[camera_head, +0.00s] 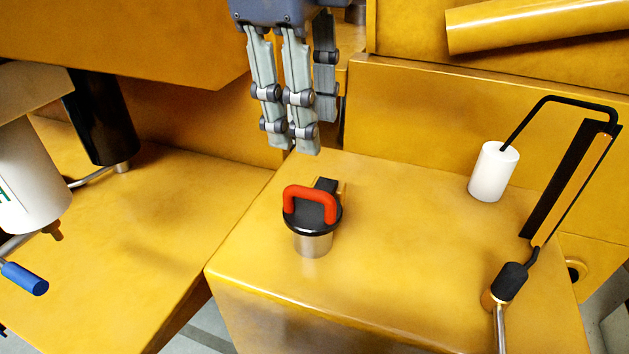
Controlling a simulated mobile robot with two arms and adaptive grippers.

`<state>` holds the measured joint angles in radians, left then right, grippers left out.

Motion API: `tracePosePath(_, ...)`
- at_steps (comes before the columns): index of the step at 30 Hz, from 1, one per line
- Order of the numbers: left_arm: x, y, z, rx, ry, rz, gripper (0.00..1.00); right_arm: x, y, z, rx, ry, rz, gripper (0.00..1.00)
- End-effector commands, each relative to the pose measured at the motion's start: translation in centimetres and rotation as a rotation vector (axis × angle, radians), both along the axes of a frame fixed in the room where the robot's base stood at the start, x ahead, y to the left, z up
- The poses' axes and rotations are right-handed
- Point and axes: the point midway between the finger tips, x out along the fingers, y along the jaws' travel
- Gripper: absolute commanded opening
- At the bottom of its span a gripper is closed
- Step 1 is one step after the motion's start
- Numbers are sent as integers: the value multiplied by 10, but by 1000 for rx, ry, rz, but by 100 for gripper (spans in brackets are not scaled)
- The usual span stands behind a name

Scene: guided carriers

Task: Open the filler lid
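The filler lid (314,218) is a round black cap with a red loop handle (309,194) on top. It sits shut on a short metal neck (313,245) on the yellow block. A black hinge piece shows at its back. My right gripper (302,135) hangs from the top of the view, above and behind the lid, apart from it. Its grey jointed fingers point down, are spread and hold nothing. My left gripper is not in view.
A white cylinder (493,172) on a bent black rod and a black-tipped lever (509,282) stand at the right. A white canister (30,175) and a blue handle (25,279) are at the left. Yellow walls rise behind. The block top around the lid is clear.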

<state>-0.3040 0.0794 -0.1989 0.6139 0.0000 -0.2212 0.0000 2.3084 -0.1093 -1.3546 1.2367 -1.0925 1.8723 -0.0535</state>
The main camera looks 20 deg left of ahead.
Motion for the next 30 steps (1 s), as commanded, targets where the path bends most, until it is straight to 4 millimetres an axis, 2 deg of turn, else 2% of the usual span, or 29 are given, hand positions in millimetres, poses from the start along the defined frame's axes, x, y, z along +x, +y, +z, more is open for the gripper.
tracePosePath(16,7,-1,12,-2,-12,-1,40,17,-1,-86,-1,1,1,32)
tracePosePath(21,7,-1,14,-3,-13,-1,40,19,-1,-99,0,1,1,32)
tracePosePath(29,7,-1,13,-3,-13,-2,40,19,-1,-101,0,1,1,32)
tracePosePath(30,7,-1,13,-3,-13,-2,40,19,-1,-101,0,1,0,30)
